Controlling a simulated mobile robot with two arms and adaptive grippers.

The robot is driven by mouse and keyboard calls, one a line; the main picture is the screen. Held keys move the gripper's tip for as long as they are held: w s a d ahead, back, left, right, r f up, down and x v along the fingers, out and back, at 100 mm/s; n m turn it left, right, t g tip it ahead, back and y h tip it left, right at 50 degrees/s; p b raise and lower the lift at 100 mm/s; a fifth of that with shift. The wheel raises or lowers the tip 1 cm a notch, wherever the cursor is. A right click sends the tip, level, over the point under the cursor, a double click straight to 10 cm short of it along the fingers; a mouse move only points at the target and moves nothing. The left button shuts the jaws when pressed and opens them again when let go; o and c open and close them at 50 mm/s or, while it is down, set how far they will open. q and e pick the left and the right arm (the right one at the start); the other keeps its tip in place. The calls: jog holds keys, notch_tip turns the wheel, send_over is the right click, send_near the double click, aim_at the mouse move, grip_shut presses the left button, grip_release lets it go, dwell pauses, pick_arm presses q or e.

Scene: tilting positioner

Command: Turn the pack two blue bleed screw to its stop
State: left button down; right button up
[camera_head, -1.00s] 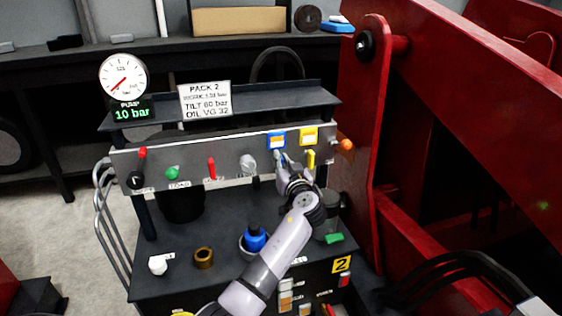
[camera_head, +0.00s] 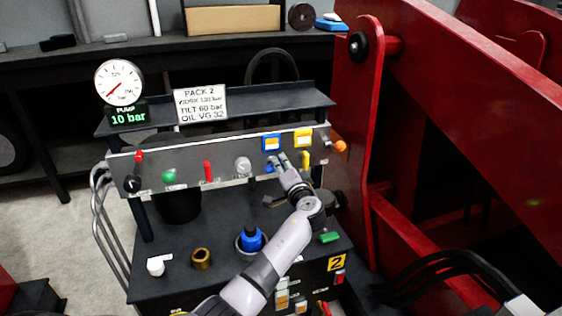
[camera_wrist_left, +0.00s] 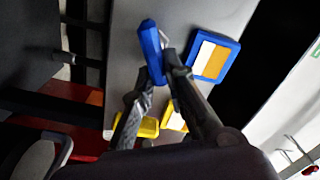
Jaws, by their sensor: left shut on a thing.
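The blue bleed screw (camera_head: 269,169) is on the front of the grey panel (camera_head: 225,174), below a blue-framed label (camera_head: 271,143). Its blue bar-shaped handle also shows in the left wrist view (camera_wrist_left: 151,45), sticking out past my fingers. My left gripper (camera_head: 279,161) is shut on this handle; in the left wrist view its dark fingers (camera_wrist_left: 155,82) lie on both sides of the lower part of the handle. The fingers partly hide the screw in the head view. The sign above the panel reads PACK 2 (camera_head: 200,104). My right gripper is not in view.
A yellow handle (camera_head: 305,160) is close right of my left gripper, with an orange knob (camera_head: 340,147) beyond it. A grey knob (camera_head: 243,165) and red lever (camera_head: 208,171) are to the left. A blue-topped bottle (camera_head: 251,238) stands on the shelf below. The gauge display (camera_head: 127,115) reads 10 bar.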

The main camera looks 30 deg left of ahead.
pick_arm(q)
jog(key=shift+w+d+f+m+p, duration=0.1)
jog(key=shift+f+m+p, duration=0.2)
jog(key=shift+m, duration=0.65)
jog(key=shift+s+a+f+m+p, duration=0.15)
jog(key=shift+m+p, duration=0.3)
jog(key=shift+m, duration=0.55)
jog(key=shift+w+d+f+m+p, duration=0.2)
jog(key=shift+m+p, duration=0.15)
jog(key=shift+m, duration=0.6)
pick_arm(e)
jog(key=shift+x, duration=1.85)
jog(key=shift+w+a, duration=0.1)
pick_arm(q)
jog(key=c, duration=1.6)
grip_release()
jog(key=v, duration=1.2)
